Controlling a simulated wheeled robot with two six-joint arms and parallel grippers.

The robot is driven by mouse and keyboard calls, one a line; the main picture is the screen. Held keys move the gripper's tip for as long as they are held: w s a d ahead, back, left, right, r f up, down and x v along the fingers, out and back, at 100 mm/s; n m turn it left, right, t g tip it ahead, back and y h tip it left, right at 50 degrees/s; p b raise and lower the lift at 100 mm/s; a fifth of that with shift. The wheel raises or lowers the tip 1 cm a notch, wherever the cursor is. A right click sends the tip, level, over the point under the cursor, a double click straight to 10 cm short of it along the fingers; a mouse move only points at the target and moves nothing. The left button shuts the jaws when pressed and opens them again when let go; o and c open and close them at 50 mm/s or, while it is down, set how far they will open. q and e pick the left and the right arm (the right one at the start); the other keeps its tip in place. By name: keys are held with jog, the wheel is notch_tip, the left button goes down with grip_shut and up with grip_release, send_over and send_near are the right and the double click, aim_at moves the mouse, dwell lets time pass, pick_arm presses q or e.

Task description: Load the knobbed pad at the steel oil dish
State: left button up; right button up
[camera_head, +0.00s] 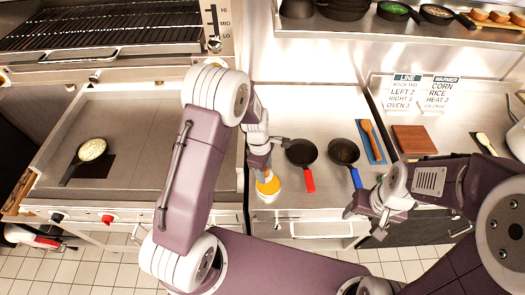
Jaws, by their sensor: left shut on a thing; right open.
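My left gripper (262,170) is at the counter's front, left of the pans, and is shut on the knobbed pad (268,184), a small round orange-yellow thing under its fingertips. The knob is hidden by the fingers. Right below the pad shows the pale rim of a small round dish, the steel oil dish (268,198). The pad is over or in the dish; I cannot tell whether they touch. My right gripper (364,213) is open and empty in front of the counter's edge, below the blue-handled pan.
A red-handled pan (302,153) and a blue-handled pan (344,152) lie right of the dish. Farther right are a blue board with a wooden spatula (369,136) and a brown board (413,140).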

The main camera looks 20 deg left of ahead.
aim_at(268, 184)
pick_arm(q)
jog(key=shift+d+r, duration=0.25)
jog(key=shift+r, duration=0.3)
jog(key=shift+w+d+f, duration=0.1)
jog(key=shift+w+d, duration=0.2)
jog(key=shift+d, duration=0.4)
jog(key=shift+w+d+f, duration=0.1)
jog(key=shift+f, duration=0.2)
jog(key=shift+s+a+f+b, duration=0.25)
jog(key=shift+a+f+b, duration=0.2)
jog(key=shift+f+b, duration=0.45)
jog(key=f+b, duration=0.3)
jog(key=b, duration=0.1)
jog(key=shift+w+d+f, duration=0.15)
jog(key=shift+d+f, duration=0.1)
jog(key=shift+f, duration=0.15)
jog(key=shift+a+r, duration=0.15)
pick_arm(e)
jog(key=f, duration=0.3)
jog(key=d+f, duration=0.1)
jog(key=f, duration=0.1)
jog(key=shift+w+f, duration=0.1)
jog(key=shift+w, duration=0.15)
jog(key=shift+w+d, duration=0.1)
pick_arm(q)
jog(key=shift+f+b, duration=0.3)
jog(key=shift+f, duration=0.2)
pick_arm(e)
jog(key=shift+f, duration=0.35)
